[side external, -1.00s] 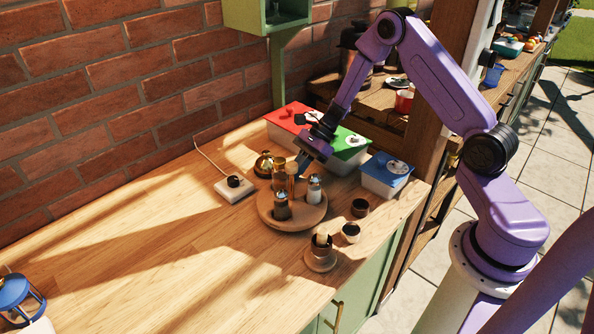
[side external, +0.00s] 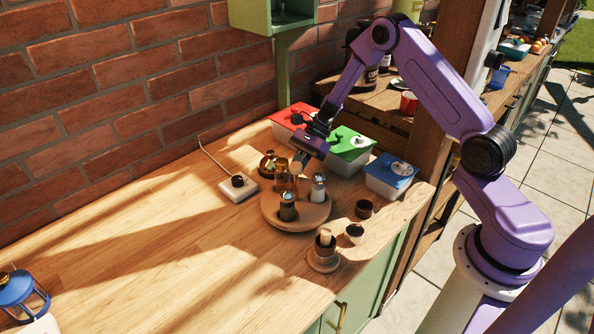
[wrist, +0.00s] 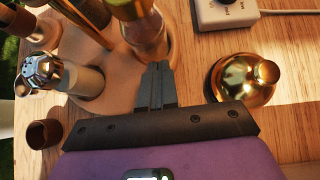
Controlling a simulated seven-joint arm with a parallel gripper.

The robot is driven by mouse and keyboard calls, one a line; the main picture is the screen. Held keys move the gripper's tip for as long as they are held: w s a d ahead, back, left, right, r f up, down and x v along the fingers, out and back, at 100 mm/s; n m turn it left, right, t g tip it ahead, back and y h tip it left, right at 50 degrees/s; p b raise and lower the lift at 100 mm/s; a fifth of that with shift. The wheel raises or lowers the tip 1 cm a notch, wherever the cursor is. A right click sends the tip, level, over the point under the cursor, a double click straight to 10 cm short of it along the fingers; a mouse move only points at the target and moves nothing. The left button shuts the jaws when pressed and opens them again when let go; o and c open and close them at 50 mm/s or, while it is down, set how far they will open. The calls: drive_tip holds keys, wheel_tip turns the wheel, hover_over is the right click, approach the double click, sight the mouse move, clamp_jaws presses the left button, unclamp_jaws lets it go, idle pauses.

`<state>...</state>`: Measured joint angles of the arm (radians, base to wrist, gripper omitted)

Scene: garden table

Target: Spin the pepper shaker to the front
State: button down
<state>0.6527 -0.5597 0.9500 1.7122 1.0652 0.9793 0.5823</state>
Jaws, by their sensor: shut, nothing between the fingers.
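A round wooden turntable (side external: 318,219) stands on the counter. A dark shaker with a metal top (side external: 287,209), likely the pepper shaker, stands at its front left. A white shaker with a metal top (side external: 318,189) stands at its right; it also shows in the wrist view (wrist: 72,78). A glass bottle of amber liquid (wrist: 145,32) stands on the turntable near my fingers. My gripper (wrist: 158,66) is shut and empty, low at the turntable's back edge, its fingertips beside the bottle's base. I cannot tell whether they touch it.
A brass dome (wrist: 240,80) sits close to my gripper on the counter. Lidded tubs, one with a blue lid (side external: 392,172), stand behind and right. Small cups (side external: 355,232) stand in front.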

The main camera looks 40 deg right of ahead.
drive_tip(key=shift+w+a+n+g, duration=0.3)
drive_tip(key=shift+a+n+g, duration=0.15)
drive_tip(key=shift+n+g, duration=0.15)
drive_tip(key=shift+w+a+n+g, duration=0.3)
drive_tip(key=shift+a+n+g, duration=0.15)
drive_tip(key=shift+n, duration=0.25)
drive_tip(key=shift+w+a+n+g+h, duration=0.2)
drive_tip(key=shift+a+n+g+h, duration=0.15)
drive_tip(key=shift+n+g, duration=0.2)
drive_tip(key=shift+w+a+n+g+h, duration=0.15)
drive_tip(key=shift+a+n+g+h, duration=0.1)
drive_tip(key=shift+a+n+g, duration=0.3)
drive_tip(key=shift+w+a+t, duration=0.2)
drive_tip(key=shift+a+t, duration=0.05)
drive_tip(key=shift+a, duration=0.8)
drive_tip(key=shift+s+a+n+g+h, duration=0.1)
drive_tip(key=shift+a+n+g+h, duration=0.5)
drive_tip(key=shift+a+n+g, duration=0.7)
drive_tip(key=shift+d+n, duration=0.15)
drive_tip(key=shift+n, duration=0.15)
